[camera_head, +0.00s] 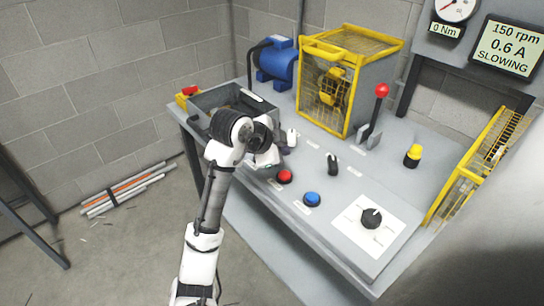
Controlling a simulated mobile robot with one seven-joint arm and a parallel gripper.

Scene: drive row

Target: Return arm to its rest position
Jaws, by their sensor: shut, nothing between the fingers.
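My white arm rises from the bottom of the head view and bends at a dark joint in front of the bench's left end. My gripper (268,160) is at the arm's far end, over the front left part of the grey bench (335,215). It is shut with nothing in it. The wrist partly hides the fingers and the bench edge behind them. I cannot tell whether the fingertips touch the bench.
Close by are a red button (284,176), a blue button (312,199), a small black switch (332,164), a dial (371,217) and a grey tray (205,101). A red-knobbed lever (381,92), yellow cage (326,95) and blue motor (275,64) stand behind. Pipes (125,190) lie on the floor.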

